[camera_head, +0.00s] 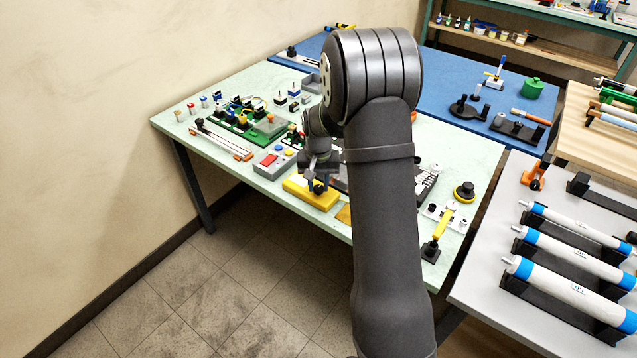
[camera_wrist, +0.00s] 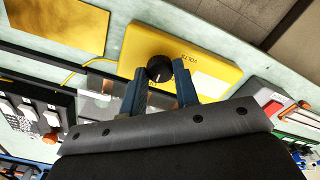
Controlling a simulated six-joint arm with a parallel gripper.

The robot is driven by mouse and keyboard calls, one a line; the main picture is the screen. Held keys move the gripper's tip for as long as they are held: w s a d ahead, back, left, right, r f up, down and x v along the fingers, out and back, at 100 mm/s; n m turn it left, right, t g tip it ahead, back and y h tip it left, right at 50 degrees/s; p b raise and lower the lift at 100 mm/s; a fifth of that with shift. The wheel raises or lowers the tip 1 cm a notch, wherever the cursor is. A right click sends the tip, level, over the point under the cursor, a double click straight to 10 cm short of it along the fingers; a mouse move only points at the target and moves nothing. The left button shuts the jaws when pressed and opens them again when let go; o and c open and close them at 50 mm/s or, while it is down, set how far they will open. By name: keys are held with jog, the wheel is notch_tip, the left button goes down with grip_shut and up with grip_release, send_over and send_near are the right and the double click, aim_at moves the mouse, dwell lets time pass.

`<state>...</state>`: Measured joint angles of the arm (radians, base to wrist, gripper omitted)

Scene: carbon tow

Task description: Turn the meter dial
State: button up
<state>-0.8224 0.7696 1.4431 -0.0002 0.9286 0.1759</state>
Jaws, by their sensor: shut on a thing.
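The yellow meter (camera_head: 311,194) lies on the pale green table near its front edge, below my gripper. In the wrist view the yellow meter (camera_wrist: 215,72) carries printed lettering and a round black dial (camera_wrist: 159,68) with a light pointer mark. My gripper (camera_wrist: 160,76) has its two blue-grey fingers on either side of the dial and is shut on it. In the head view my gripper (camera_head: 319,183) is small and dark, above the meter. My arm hides part of the table there.
A yellow plate (camera_wrist: 62,20) and a black switch panel (camera_wrist: 35,105) lie on the meter's other side. A green circuit board (camera_head: 240,122) is further back. The table edge is close in front.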

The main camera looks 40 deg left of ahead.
aim_at(319, 187)
jog(key=shift+m, duration=0.4)
jog(key=o, duration=1)
notch_tip(319, 187, up, 17)
jog(key=shift+r, duration=0.2)
dwell(0.4)
notch_tip(319, 187, down, 17)
jog(key=shift+f, duration=0.2)
dwell(0.4)
